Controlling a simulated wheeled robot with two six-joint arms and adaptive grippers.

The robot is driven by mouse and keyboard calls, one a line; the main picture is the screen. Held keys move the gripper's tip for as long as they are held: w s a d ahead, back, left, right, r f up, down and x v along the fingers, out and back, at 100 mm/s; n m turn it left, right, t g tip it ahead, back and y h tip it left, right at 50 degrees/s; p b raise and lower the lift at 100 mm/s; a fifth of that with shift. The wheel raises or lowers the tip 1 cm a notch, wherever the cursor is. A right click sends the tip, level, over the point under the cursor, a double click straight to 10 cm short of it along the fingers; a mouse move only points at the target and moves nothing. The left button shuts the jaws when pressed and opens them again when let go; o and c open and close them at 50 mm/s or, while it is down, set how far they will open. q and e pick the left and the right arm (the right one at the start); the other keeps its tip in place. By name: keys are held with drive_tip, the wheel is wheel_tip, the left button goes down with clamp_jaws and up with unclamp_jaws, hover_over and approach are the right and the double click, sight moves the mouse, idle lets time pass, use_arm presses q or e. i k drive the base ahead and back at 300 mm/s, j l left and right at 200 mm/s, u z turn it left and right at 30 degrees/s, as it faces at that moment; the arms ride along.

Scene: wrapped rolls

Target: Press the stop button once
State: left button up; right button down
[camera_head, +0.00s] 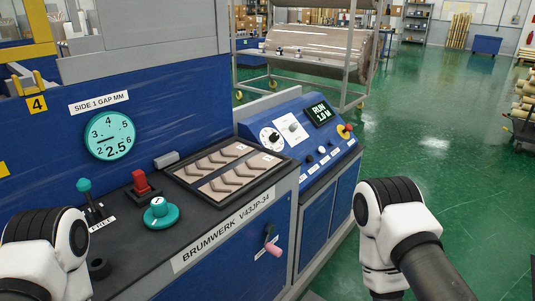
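The blue machine's sloped control panel (290,118) carries a row of small buttons. A red knob-like button on a yellow base (345,130) sits at the panel's right end. I cannot tell which one is marked stop. The panel's display (321,113) reads "RUN 1.0 M". My two arms show at the lower left and lower right, apart from the panel. Neither gripper's fingers are visible.
The dark worktop holds a teal-knobbed lever (84,185), a red block-shaped control (141,183), a teal knob (160,212) and a framed chevron board (228,172). A gap dial (110,136) reads 2.5. A rack with a large wrapped roll (320,50) stands behind. Green floor is open at right.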

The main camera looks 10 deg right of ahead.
sight(309, 158)
drive_tip(key=i+l+u, duration=0.2)
drive_tip(key=i+l, duration=0.2)
drive_tip(key=l, duration=0.2)
drive_tip(key=i+l+u, duration=0.1)
drive_tip(key=l, duration=0.25)
drive_tip(key=i+l+u, duration=0.1)
drive_tip(key=l, duration=0.25)
drive_tip(key=i+l+u, duration=0.1)
drive_tip(key=i+l, duration=0.15)
drive_tip(key=i+l+u, duration=0.1)
drive_tip(key=l, duration=0.35)
drive_tip(key=i+l+u, duration=0.1)
drive_tip(key=l, duration=0.3)
drive_tip(key=i+l, duration=0.1)
drive_tip(key=l, duration=0.15)
drive_tip(key=i+l, duration=0.15)
drive_tip(key=l, duration=0.1)
